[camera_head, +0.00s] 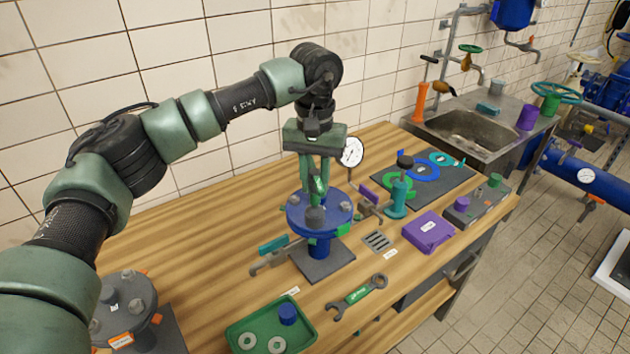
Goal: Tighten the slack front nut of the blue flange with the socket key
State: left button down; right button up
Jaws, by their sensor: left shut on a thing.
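The blue flange (336,220) stands on a dark base plate on the wooden bench, with bolts around its rim. My left gripper (316,178) points down over it from above. It is shut on the socket key (315,214), whose dark socket end is at the front part of the flange's top. The gripper fingers hide part of the key. The front nut is hidden behind the socket, and I cannot tell whether the socket is seated on it. My right gripper is not in view.
A green tray (240,336) with washers and a blue part, and a green-handled wrench (358,297), lie in front. A grey flange (125,300) stands at left. A pressure gauge (351,151), vises, a purple box (428,232) and a dark mat (450,180) are at right.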

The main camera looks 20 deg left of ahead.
aim_at(315, 171)
pick_arm(q)
jog(key=shift+r, duration=0.15)
jog(key=shift+r+p, duration=1.15)
jog(key=shift+r, duration=0.55)
